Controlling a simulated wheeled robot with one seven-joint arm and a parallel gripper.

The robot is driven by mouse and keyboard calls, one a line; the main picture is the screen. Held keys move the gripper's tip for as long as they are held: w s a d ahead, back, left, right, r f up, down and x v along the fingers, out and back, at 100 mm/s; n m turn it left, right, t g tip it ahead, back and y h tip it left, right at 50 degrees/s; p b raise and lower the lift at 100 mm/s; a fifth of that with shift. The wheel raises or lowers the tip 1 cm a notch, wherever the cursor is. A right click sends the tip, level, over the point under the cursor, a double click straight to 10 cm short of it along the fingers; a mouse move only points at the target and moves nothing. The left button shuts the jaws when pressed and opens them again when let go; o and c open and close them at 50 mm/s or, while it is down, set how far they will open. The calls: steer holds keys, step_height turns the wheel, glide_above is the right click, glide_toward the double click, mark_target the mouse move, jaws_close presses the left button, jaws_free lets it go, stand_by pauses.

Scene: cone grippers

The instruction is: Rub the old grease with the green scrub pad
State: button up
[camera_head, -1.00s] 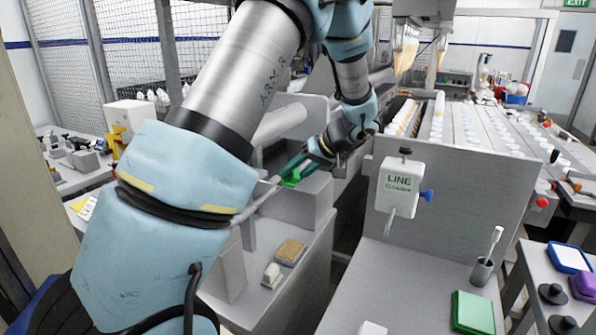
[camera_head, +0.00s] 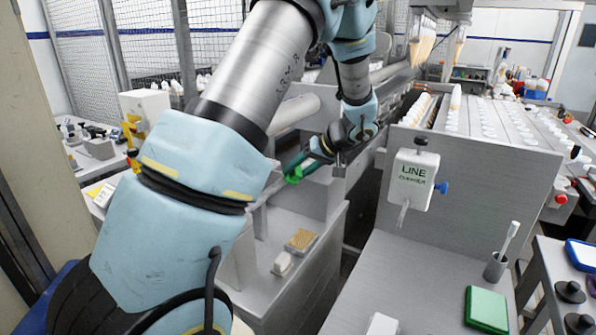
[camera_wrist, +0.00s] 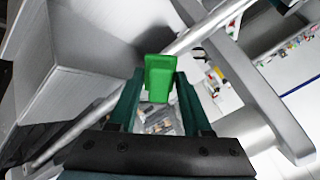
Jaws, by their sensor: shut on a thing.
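My gripper (camera_head: 300,168) is shut on a bright green block that looks like the green scrub pad (camera_wrist: 159,78). In the wrist view the block sits between the dark green fingertips, with its face towards the camera. In the head view the held pad (camera_head: 293,177) shows small, beside a grey machine housing and above its ledge. Nothing clearly shows it touching a surface. I cannot make out the old grease in either view.
A tan block in a tray (camera_head: 301,241) and a small white block (camera_head: 283,263) lie on the ledge below. A pale bar crosses the wrist view.

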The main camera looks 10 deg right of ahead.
steer(key=shift+b+x, duration=1)
steer(key=shift+w+d+b, duration=0.15)
steer(key=shift+w+d, duration=0.7)
steer(key=shift+w, duration=0.25)
steer(key=shift+w+d+b, duration=0.15)
steer(key=shift+w+d, duration=0.7)
steer(key=shift+w, duration=0.25)
steer(key=shift+w+d+b, duration=0.15)
steer(key=shift+w+d, duration=0.65)
steer(key=shift+w, duration=0.3)
steer(key=shift+s+a+b, duration=0.85)
steer(key=shift+s+b, duration=0.1)
steer(key=shift+s, duration=0.15)
steer(key=shift+s+a+b, duration=0.85)
steer(key=shift+s+b, duration=0.1)
steer(key=shift+s, duration=0.2)
steer(key=shift+s+a+b, duration=0.9)
steer(key=shift+s+b, duration=0.05)
steer(key=shift+s, duration=0.15)
